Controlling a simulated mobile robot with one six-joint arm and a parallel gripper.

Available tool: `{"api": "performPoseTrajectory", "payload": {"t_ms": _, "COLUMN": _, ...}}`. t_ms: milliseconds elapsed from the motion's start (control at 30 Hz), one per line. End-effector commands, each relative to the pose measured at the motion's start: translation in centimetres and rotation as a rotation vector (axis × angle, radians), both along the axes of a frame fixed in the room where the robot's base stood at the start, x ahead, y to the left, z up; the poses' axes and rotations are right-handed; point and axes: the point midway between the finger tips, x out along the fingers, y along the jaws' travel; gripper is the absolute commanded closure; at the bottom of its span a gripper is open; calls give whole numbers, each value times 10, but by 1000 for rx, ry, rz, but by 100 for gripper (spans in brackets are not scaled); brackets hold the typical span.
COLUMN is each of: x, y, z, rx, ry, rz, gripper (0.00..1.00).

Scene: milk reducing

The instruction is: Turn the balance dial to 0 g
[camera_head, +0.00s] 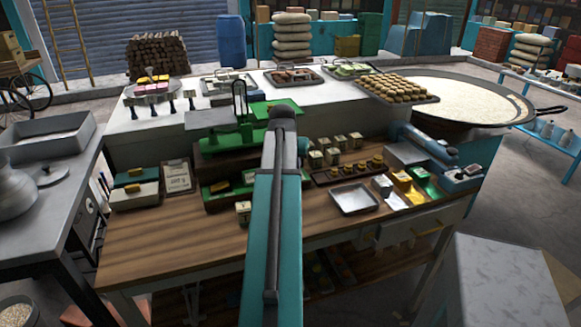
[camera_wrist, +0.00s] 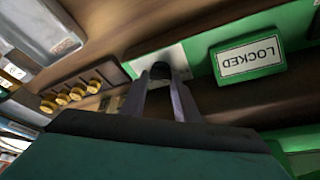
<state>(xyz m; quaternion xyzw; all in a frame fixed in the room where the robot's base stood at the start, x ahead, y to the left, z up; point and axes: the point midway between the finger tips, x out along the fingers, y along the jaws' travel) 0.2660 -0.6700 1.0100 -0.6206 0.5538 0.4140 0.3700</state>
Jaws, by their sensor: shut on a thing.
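The green balance (camera_head: 222,138) stands on a dark wooden block at the back of the wooden workbench, left of my arm. In the wrist view, my gripper (camera_wrist: 161,77) is shut on a small dark rounded knob, which I take to be the balance dial (camera_wrist: 160,69). The knob sits in front of a pale plate, between the two fingertips. Its scale and reading cannot be made out. A green plate marked LOCKED (camera_wrist: 263,57) shows upside down to the right of the fingers. In the head view, my arm hides the gripper and the dial.
A tray of brass weights (camera_head: 350,172) and an empty metal tray (camera_head: 354,199) lie right of my arm. Several small boxes stand behind them. A blue device (camera_head: 425,145) is at the right. The bench's front left (camera_head: 180,235) is clear.

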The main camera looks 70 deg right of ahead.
Motion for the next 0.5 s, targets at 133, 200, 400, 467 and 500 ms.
{"api": "performPoseTrajectory", "payload": {"t_ms": 133, "x": -2, "y": 1, "z": 0, "rx": 3, "ry": 4, "rz": 42, "gripper": 94}}
{"api": "performPoseTrajectory", "payload": {"t_ms": 200, "x": -2, "y": 1, "z": 0, "rx": 4, "ry": 4, "rz": 53, "gripper": 94}}
{"api": "performPoseTrajectory", "payload": {"t_ms": 400, "x": -2, "y": 1, "z": -1, "rx": 3, "ry": 5, "rz": 65, "gripper": 94}}
{"api": "performPoseTrajectory", "payload": {"t_ms": 467, "x": -2, "y": 1, "z": -1, "rx": 3, "ry": 5, "rz": 65, "gripper": 94}}
{"api": "performPoseTrajectory", "payload": {"t_ms": 500, "x": -2, "y": 1, "z": -1, "rx": 3, "ry": 5, "rz": 65, "gripper": 94}}
